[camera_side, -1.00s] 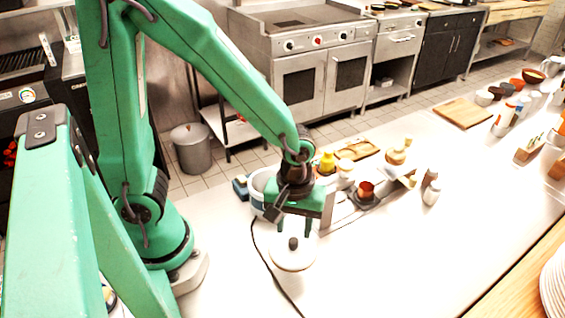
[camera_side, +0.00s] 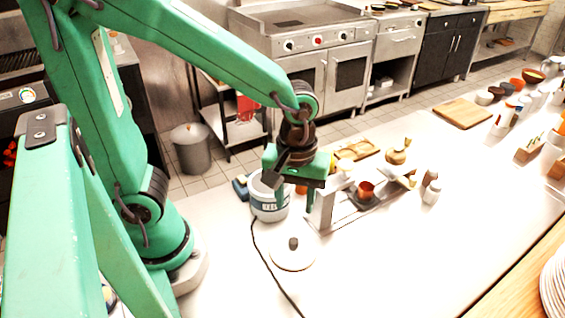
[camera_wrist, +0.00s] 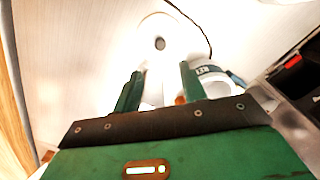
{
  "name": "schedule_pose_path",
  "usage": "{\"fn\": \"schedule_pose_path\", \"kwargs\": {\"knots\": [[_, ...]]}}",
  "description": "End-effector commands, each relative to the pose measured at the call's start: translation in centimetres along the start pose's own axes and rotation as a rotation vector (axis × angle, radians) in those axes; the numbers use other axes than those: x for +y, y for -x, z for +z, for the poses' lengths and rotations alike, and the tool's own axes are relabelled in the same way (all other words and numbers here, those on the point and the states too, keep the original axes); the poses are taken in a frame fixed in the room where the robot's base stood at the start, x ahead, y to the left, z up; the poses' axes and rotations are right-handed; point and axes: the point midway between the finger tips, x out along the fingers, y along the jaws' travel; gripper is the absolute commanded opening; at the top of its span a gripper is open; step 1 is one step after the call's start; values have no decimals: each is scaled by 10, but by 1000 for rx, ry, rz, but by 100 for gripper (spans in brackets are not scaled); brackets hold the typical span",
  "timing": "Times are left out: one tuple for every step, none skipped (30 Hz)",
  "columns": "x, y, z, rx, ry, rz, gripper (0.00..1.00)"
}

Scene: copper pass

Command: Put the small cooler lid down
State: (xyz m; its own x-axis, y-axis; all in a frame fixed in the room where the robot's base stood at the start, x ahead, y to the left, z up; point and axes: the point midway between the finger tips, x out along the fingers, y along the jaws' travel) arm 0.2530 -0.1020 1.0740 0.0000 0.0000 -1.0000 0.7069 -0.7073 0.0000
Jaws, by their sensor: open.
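The small cooler lid (camera_side: 291,256) is a round white disc with a dark knob. It lies flat on the white counter in the side view, in front of the cooler. It also shows in the wrist view (camera_wrist: 160,32), beyond my fingertips. My gripper (camera_side: 297,199) is open and empty, raised above and behind the lid, apart from it. In the wrist view its two green fingers (camera_wrist: 157,82) are spread with nothing between them. The small cooler (camera_side: 268,206) is a round white and grey-blue tub standing behind the lid, beside my gripper. My gripper partly hides its right side.
A metal stand with a copper cup (camera_side: 365,191) is close right of my gripper. White shakers (camera_side: 431,193) and a cutting board (camera_side: 463,113) stand farther right. A dark cable (camera_side: 268,262) runs past the lid's left. The front counter is clear.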

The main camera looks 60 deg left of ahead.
Motion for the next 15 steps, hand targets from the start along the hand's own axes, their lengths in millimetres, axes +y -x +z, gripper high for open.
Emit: {"fn": "schedule_pose_path", "kwargs": {"knots": [[0, 0, 0, 0, 0, 0, 42], [0, 0, 0, 0, 0, 0, 42], [0, 0, 0, 0, 0, 0, 42], [0, 0, 0, 0, 0, 0, 42], [0, 0, 0, 0, 0, 0, 42], [0, 0, 0, 0, 0, 0, 42], [0, 0, 0, 0, 0, 0, 42], [0, 0, 0, 0, 0, 0, 42], [0, 0, 0, 0, 0, 1, 42], [0, 0, 0, 1, -2, 1, 42], [0, 0, 0, 1, -4, 3, 42], [-1, 2, -1, 3, -8, 6, 42], [-1, 3, -2, 4, -13, 10, 42], [-2, 4, -3, 7, -19, 15, 42], [-3, 6, -4, 11, -32, 23, 42]]}}
